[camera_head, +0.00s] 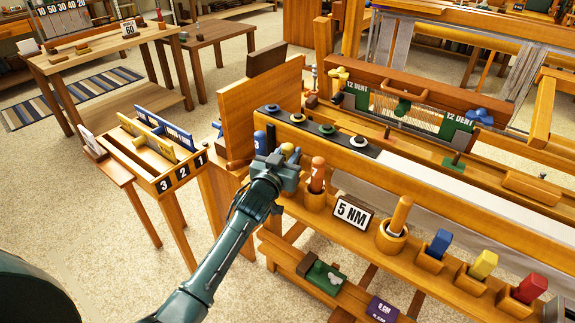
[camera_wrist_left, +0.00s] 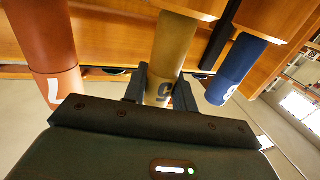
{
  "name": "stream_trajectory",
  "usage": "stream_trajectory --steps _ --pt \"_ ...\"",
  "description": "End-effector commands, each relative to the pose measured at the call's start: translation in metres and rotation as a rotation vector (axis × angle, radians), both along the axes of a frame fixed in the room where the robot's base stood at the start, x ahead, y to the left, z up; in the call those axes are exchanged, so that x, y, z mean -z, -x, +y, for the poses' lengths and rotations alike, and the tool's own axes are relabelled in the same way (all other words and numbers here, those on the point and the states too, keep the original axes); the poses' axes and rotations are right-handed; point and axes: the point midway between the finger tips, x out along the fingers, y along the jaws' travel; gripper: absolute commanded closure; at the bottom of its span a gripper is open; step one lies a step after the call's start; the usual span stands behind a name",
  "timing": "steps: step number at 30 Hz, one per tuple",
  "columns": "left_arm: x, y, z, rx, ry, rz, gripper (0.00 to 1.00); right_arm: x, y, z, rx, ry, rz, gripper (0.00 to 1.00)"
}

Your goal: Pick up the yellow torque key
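The yellow torque key (camera_wrist_left: 168,55) stands upright in the wooden rail, with a dark 5 on it in the left wrist view. In the head view only a bit of its yellow top (camera_head: 287,149) shows behind my gripper. My left gripper (camera_head: 285,163) is at it, and its two dark fingers (camera_wrist_left: 161,88) lie close against both sides of the key, shut on it. My right gripper is not in view.
An orange key (camera_head: 317,174) stands to the right, also in the wrist view (camera_wrist_left: 45,45). A blue key (camera_head: 260,142) stands to the left, also in the wrist view (camera_wrist_left: 235,68). A 5 NM sign (camera_head: 353,214) and a wooden-handled tool (camera_head: 400,214) stand further right.

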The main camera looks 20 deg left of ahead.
Motion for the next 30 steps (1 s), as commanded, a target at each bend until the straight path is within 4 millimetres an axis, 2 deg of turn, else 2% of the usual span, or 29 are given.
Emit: stream_trajectory --steps 1,9,17,20,30 --pt "0.000 0.000 0.000 0.000 0.000 0.000 0.79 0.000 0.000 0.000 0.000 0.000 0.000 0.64" --pt "-0.001 0.000 0.000 0.000 -0.001 -0.002 1.00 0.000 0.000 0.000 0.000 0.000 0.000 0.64" --pt "-0.005 0.000 0.000 0.000 -0.002 -0.003 1.00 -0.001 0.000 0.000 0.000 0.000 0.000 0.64" --pt "-0.019 0.000 0.001 0.000 -0.003 -0.005 1.00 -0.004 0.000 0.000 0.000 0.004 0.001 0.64" --pt "-0.084 0.000 0.000 0.001 -0.002 -0.005 1.00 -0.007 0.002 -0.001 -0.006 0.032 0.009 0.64"
